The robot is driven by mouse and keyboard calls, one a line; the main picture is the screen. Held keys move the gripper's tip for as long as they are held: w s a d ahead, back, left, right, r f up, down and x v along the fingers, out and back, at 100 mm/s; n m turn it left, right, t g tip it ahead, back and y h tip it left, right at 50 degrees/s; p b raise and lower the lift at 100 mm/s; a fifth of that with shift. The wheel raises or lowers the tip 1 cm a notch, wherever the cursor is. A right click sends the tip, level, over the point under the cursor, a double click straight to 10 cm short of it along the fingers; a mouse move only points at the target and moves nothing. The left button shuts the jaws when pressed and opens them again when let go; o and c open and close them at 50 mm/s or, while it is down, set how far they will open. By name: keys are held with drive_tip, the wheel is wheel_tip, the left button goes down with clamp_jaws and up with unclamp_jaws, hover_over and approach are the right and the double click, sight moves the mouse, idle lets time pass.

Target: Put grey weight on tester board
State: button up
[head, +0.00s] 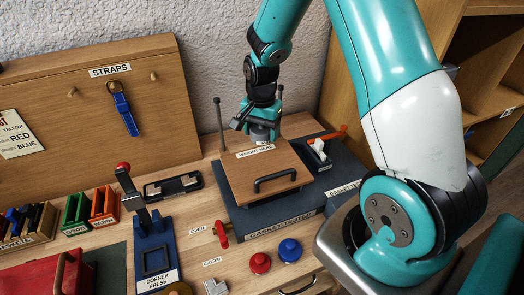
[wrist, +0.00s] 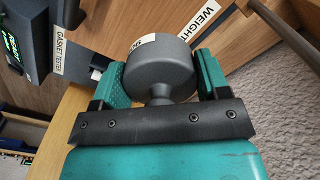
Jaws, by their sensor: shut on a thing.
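The grey weight (wrist: 158,72) is a round cylinder with a narrow neck and a pale label, between the two teal fingers of my gripper (wrist: 160,85) in the wrist view. In the head view my gripper (head: 264,127) points down at the back part of the wooden tester board (head: 243,185), close to its "WEIGHT HERE" label (head: 255,151). The weight (head: 262,139) is mostly hidden there by the gripper. I cannot tell whether its underside touches the board. The board lies on the dark gasket tester (head: 250,221) and has a black handle (head: 275,180).
Two thin posts (head: 219,125) stand behind the board. A unit with an orange lever (head: 327,137) is to its right. A red knob (head: 260,263), a blue knob (head: 290,250) and the corner press (head: 153,250) are in front and left. The strap panel (head: 95,110) stands at the back left.

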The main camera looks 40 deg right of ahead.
sight(262, 161)
drive_tip(key=shift+f+p, duration=0.8)
drive_tip(key=shift+f, duration=3.6)
drive_tip(key=shift+f, duration=0.15)
drive_tip(key=o, duration=1.5)
drive_tip(key=shift+o, duration=0.2)
